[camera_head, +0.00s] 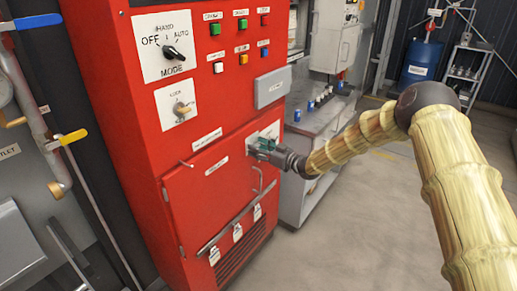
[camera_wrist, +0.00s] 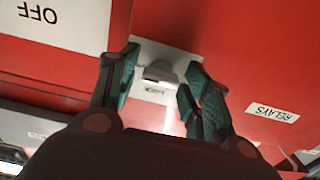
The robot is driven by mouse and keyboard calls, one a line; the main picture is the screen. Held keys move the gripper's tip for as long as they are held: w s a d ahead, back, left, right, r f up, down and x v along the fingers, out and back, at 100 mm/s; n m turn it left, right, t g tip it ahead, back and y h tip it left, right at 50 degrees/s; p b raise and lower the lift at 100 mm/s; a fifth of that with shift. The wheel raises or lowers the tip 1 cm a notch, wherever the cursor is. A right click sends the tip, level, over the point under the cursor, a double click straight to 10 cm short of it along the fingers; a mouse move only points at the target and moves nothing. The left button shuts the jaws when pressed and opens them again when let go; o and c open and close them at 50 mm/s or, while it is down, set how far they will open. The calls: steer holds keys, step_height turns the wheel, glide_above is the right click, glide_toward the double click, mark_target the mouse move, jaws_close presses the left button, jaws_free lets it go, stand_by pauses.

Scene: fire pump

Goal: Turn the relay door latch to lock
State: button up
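The relay door (camera_head: 215,195) is the red lower door of the red cabinet and looks closed. Its latch plate (camera_head: 270,132) is pale and sits at the door's upper right; my gripper hides the latch there. In the wrist view, the grey latch knob (camera_wrist: 160,71) stands on the white plate (camera_wrist: 150,95), which bears small lettering I cannot read. My gripper (camera_head: 258,148) is at the latch, and in the wrist view its green-padded fingers (camera_wrist: 162,64) stand apart on either side of the knob, with visible gaps.
Above the door are a MODE knob (camera_head: 174,52), a smaller key-like switch (camera_head: 182,109) and several coloured buttons. A door handle (camera_head: 262,184) and a slanted bar (camera_head: 230,228) are lower down. A grey bench (camera_head: 312,130) stands to the right. The floor at front right is clear.

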steer(key=c, duration=0.6)
steer(key=shift+b, duration=0.3)
steer(key=n+b, duration=1.7)
steer(key=shift+n+b, duration=0.3)
steer(key=shift+d+r+n, duration=0.1)
steer(key=shift+n, duration=0.2)
